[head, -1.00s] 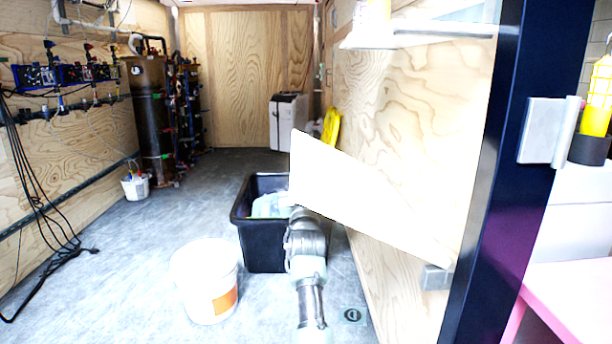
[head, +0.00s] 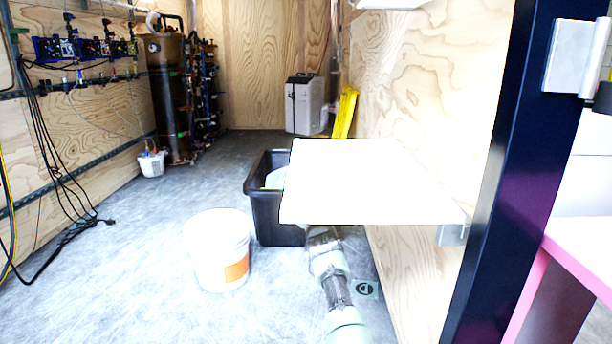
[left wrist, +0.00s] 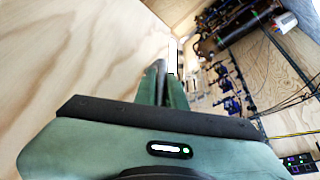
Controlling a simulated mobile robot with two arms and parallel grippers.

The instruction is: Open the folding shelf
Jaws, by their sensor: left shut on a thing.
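The folding shelf (head: 365,185) is a white board on the right plywood wall. In the head view it stands out about level, with its top face showing. A grey bracket (head: 453,234) sits under its wall-side front corner. My left arm reaches up from the bottom to the shelf's underside, and the board hides the fingers there. In the left wrist view my left gripper (left wrist: 170,82) has its fingers close together at a thin white strip (left wrist: 173,57), which looks like the shelf's edge. It is shut on the shelf. My right gripper is not in view.
A black bin (head: 268,212) stands just behind and left of the shelf. A white bucket (head: 215,250) is on the floor at left. A dark blue post (head: 505,170) and pink table (head: 580,250) are at right. The left floor is mostly clear.

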